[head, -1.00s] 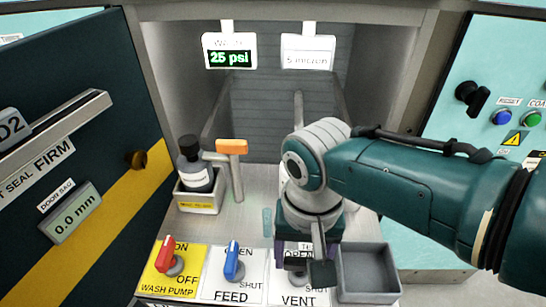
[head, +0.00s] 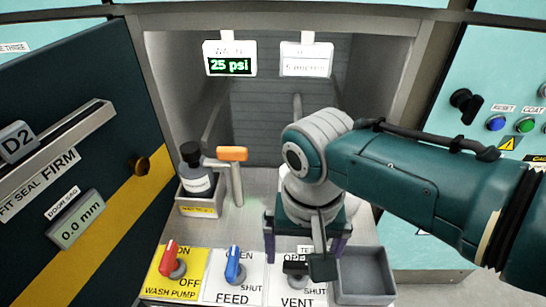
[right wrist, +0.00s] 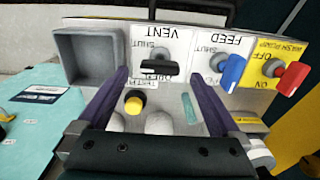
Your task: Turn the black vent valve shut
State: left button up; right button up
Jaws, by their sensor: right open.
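The black vent valve (head: 295,267) sits on the white VENT plate (head: 298,293) at the front of the bench. In the right wrist view the valve (right wrist: 154,67) shows upside down, its bar handle lying sideways across the plate, between the OPEN and SHUT labels. My right gripper (head: 303,257) is open and empty over the vent plate. In the right wrist view its two purple fingers (right wrist: 154,76) stand apart, one on each side of the valve, and no contact shows. My left gripper is not in view.
The blue FEED valve (head: 235,265) and red WASH PUMP valve (head: 173,260) stand to the left. An empty grey tray (head: 366,276) adjoins the vent plate on the right. Behind are a bottle (head: 195,170) in a holder and an orange-handled lever (head: 232,154). An open door (head: 70,180) stands left.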

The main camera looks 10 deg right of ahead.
aim_at(300, 265)
notch_tip(300, 265, up, 7)
jog(key=p, duration=0.3)
jog(key=shift+r, duration=0.1)
